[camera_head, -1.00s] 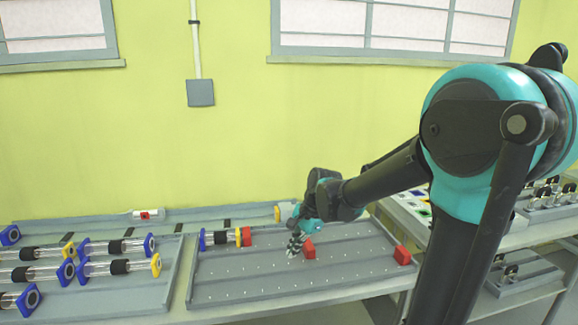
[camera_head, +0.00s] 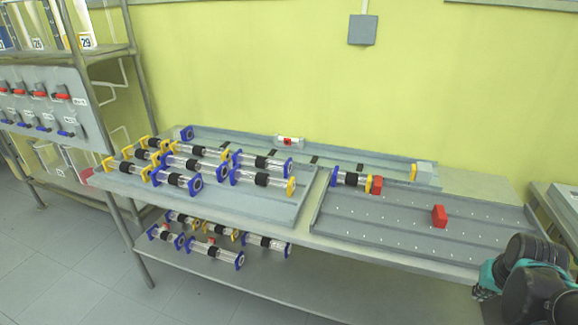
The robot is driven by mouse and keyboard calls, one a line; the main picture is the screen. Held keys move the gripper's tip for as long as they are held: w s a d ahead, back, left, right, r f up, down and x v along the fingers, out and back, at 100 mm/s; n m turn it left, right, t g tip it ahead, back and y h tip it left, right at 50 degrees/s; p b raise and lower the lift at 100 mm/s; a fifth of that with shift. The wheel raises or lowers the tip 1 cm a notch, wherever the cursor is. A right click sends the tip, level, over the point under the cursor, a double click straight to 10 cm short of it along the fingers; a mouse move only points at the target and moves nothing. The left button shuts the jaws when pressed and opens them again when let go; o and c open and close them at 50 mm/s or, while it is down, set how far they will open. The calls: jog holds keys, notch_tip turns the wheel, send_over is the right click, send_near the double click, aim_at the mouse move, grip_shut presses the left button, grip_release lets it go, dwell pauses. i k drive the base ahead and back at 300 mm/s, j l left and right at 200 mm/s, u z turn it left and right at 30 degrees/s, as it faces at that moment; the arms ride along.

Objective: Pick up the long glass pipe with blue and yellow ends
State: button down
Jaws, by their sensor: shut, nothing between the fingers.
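Several glass pipes with black middle bands lie on the left tray (camera_head: 285,205). One pipe (camera_head: 263,179) at its right front has a blue left end and a yellow right end. Which pipe counts as the long one I cannot tell. A pipe (camera_head: 351,179) with a blue left end lies at the back left of the right tray, beside a red block. My gripper (camera_head: 483,291) is at the lower right, far from the left tray's pipes, shut and empty, its fingers small and partly hidden.
The right tray (camera_head: 400,240) is mostly bare, with a red block (camera_head: 439,215) and another red block (camera_head: 377,185). More pipes (camera_head: 213,252) lie on the lower shelf. A metal rack (camera_head: 145,130) stands at the left, with free floor (camera_head: 60,265) in front.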

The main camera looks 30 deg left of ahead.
aim_at(237, 175)
jog(key=u, duration=1.65)
